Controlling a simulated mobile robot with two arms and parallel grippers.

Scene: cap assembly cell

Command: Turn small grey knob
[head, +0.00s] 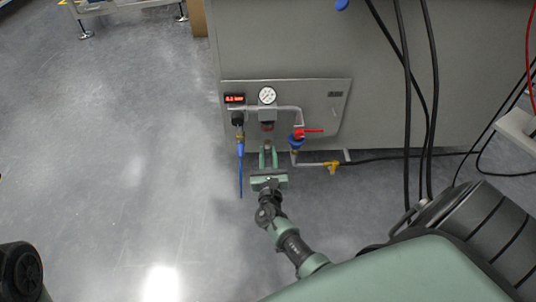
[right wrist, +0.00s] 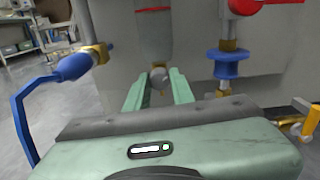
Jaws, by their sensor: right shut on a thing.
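The small grey knob (right wrist: 159,77) is at the bottom of a grey cylindrical unit with a red band (right wrist: 154,35) in the right wrist view. In the head view this unit (head: 267,119) hangs under a round white gauge (head: 267,96) on the panel. My right gripper (head: 268,152) reaches up from below, its two green fingers on either side of the knob. In the right wrist view the fingers of this gripper (right wrist: 158,88) are shut on the knob, which shows between their tips. My left gripper is not in view.
A red-handled valve with a blue body (head: 297,140) is just right of the fingers. A blue hose (head: 240,165) hangs close on the left. A yellow fitting (head: 332,167) and black cables (head: 407,100) are farther right. The floor at left is clear.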

